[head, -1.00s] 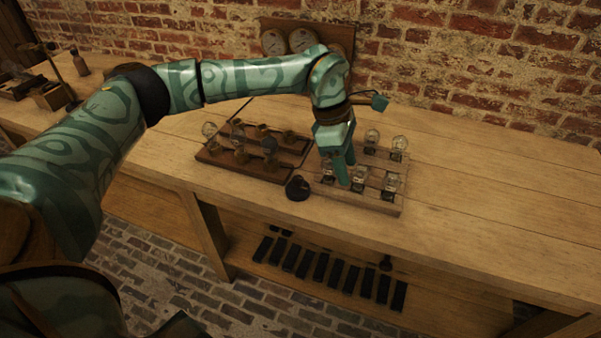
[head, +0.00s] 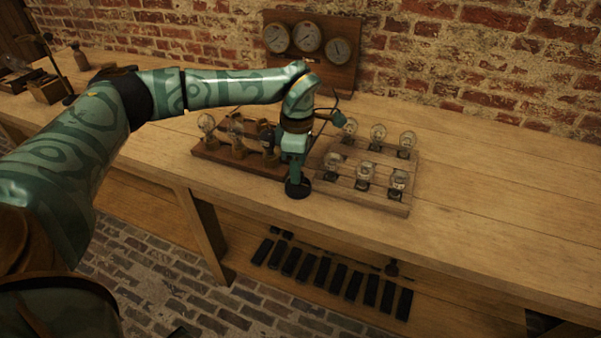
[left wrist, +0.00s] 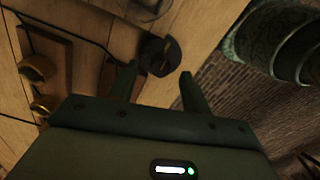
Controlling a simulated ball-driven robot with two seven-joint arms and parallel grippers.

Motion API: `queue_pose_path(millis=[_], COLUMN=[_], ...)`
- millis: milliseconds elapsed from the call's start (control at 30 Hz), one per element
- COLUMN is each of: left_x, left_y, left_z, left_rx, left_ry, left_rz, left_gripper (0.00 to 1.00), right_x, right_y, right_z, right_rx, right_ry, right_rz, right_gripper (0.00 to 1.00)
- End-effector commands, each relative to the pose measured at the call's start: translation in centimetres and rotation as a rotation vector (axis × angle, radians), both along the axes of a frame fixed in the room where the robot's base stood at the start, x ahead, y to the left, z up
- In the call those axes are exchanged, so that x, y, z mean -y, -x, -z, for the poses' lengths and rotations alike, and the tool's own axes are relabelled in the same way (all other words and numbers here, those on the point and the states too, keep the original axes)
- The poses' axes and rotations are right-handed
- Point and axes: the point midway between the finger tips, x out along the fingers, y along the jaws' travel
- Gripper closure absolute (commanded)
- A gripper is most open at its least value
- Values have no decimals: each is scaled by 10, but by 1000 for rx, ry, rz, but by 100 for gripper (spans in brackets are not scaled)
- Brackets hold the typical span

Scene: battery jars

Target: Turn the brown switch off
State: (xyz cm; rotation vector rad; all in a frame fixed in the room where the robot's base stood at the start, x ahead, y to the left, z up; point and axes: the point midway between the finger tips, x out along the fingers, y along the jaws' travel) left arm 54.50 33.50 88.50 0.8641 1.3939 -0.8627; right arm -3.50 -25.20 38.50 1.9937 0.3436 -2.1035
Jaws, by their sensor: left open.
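A round dark brown switch (head: 298,189) sits on the bench top near its front edge, between the two wooden boards. In the left wrist view the switch (left wrist: 158,56) lies just beyond the fingertips, with a small lighter mark on its top. My left gripper (head: 296,177) points down over the switch and hides part of it. In the left wrist view the left gripper (left wrist: 160,72) is open with nothing between its fingers. I cannot tell whether the fingers touch the switch. My right gripper is not in view.
A board with several glass bulbs (head: 397,208) stands right of the switch. A dark wooden board (head: 208,152) with jars and brass parts stands left. A gauge panel (head: 340,68) stands behind. Black bars (head: 332,272) lie on the lower shelf. The bench's right side is clear.

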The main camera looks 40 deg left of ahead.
Motion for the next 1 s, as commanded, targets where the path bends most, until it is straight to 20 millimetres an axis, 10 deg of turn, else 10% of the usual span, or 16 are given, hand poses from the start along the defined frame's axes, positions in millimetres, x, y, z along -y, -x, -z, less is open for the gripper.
queue_pose_path(millis=[433,633,1000], left_x=[0,0,1], left_y=[0,0,1], left_z=[16,16,13], left_rx=[1,0,1], left_ry=[0,1,1], left_rz=[0,0,-45], left_gripper=[52,97,97], right_x=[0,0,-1], right_y=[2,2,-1], right_z=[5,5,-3], right_rx=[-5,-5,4], right_ry=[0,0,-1], right_rz=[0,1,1], right_gripper=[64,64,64])
